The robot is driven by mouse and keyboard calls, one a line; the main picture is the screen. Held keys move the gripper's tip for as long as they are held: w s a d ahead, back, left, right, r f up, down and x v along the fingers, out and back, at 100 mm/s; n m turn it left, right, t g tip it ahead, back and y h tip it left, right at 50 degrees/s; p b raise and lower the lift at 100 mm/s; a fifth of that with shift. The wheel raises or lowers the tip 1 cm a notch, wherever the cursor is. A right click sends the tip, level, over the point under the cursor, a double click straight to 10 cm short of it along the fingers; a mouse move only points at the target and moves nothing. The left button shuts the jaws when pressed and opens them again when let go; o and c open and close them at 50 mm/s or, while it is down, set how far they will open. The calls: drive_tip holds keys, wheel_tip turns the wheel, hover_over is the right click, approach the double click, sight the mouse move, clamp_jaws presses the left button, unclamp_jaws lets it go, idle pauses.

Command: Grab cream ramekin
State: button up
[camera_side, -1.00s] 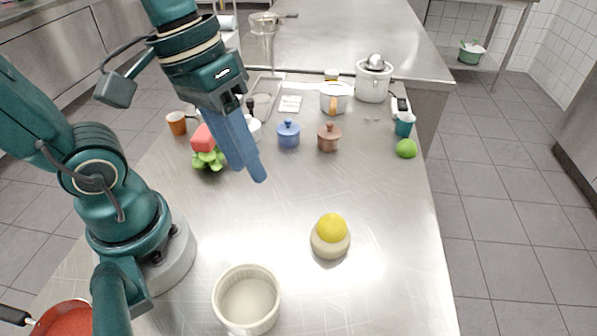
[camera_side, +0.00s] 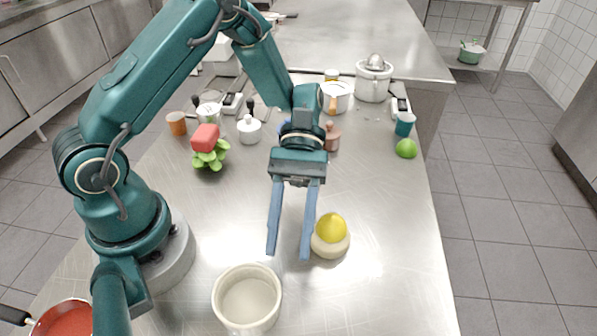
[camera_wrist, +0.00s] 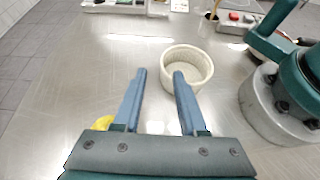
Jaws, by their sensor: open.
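The cream ramekin (camera_side: 247,272), round, ribbed and empty, stands upright on the steel table at the front of the side view. It also shows in the wrist view (camera_wrist: 199,84), ahead of the fingers and right of centre. My gripper (camera_side: 288,255) is open and empty, its two blue fingers pointing down, behind and slightly right of the ramekin. In the wrist view my gripper (camera_wrist: 159,74) has its right fingertip overlapping the ramekin's near left side. I cannot tell whether they touch.
A yellow lemon (camera_side: 331,227) on a small pale bowl (camera_side: 330,249) stands close beside the right finger. A red pan (camera_side: 66,320) is at the front left. Several pots, cups and a green lime (camera_side: 406,149) stand further back. The table right of the ramekin is clear.

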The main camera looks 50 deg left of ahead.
sight(279, 291)
drive_tip(key=shift+s+d+f, duration=0.15)
drive_tip(key=shift+s+f, duration=0.2)
drive_tip(key=shift+f, duration=0.05)
drive_tip(key=shift+x, duration=2.35)
clamp_jaws()
